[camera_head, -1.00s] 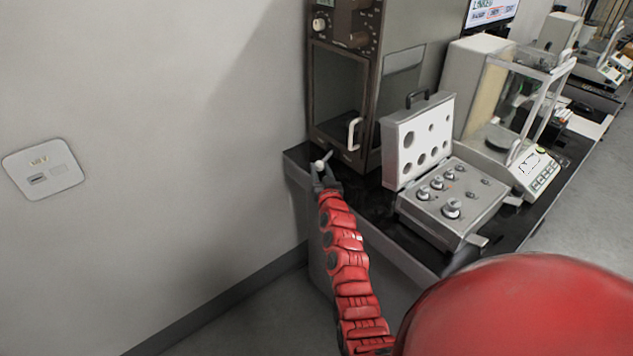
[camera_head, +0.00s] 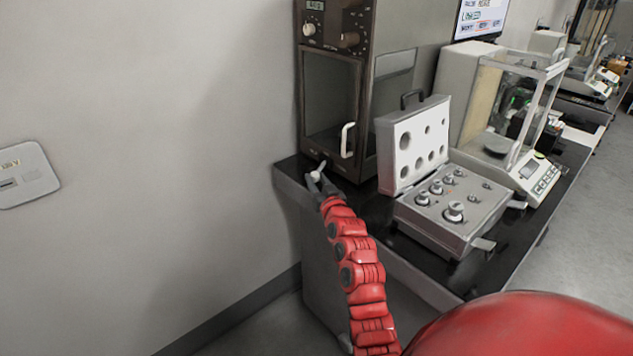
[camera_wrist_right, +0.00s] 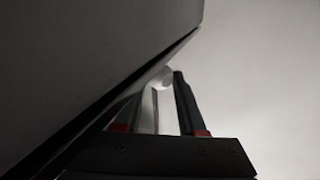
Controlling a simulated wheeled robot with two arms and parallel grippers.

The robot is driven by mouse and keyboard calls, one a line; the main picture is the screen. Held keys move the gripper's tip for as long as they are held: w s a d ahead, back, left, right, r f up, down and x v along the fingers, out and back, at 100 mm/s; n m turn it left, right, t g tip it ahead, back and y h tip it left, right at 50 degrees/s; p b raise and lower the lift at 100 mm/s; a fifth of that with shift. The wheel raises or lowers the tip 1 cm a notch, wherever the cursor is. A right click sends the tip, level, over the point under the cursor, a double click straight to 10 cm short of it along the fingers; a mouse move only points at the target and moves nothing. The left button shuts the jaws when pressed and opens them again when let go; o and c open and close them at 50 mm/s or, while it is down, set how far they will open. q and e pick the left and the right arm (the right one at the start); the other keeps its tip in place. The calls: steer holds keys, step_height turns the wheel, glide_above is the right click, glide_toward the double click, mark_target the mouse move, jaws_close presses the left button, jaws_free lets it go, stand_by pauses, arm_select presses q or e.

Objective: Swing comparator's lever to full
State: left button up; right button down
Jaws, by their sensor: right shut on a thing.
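The comparator (camera_head: 380,75) is a tall dark cabinet with a glass door and a white door handle (camera_head: 347,140). Its lever (camera_head: 317,173), with a small pale knob, sticks out low at the front left. My right gripper (camera_head: 316,178) is at the lever, its jaws shut on it. In the right wrist view, the lever's pale knob (camera_wrist_right: 162,77) shows between the two dark fingers of my right gripper (camera_wrist_right: 158,98). The fingers partly hide the lever. My left gripper is not in view.
An open weight case (camera_head: 432,222) with several metal weights stands on the black table (camera_head: 510,245) right of the comparator. A glass-walled balance (camera_head: 525,165) stands behind it. A plain wall (camera_head: 150,120) with a socket plate (camera_head: 22,175) is on the left.

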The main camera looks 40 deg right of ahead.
steer(key=c, duration=0.8)
jaws_free()
steer(key=shift+d+r, duration=0.2)
steer(key=shift+r, duration=0.1)
steer(key=o, duration=0.4)
steer(key=shift+w+d+f, duration=0.1)
steer(key=shift+w+f, duration=0.05)
steer(key=shift+f, duration=0.15)
steer(key=shift+c, duration=0.2)
steer(key=shift+s+a+f, duration=0.1)
steer(key=shift+s+a, duration=0.2)
steer(key=shift+s, duration=0.3)
steer(key=v, duration=1.6)
steer(key=shift+r, duration=0.2)
steer(key=shift+s, duration=0.1)
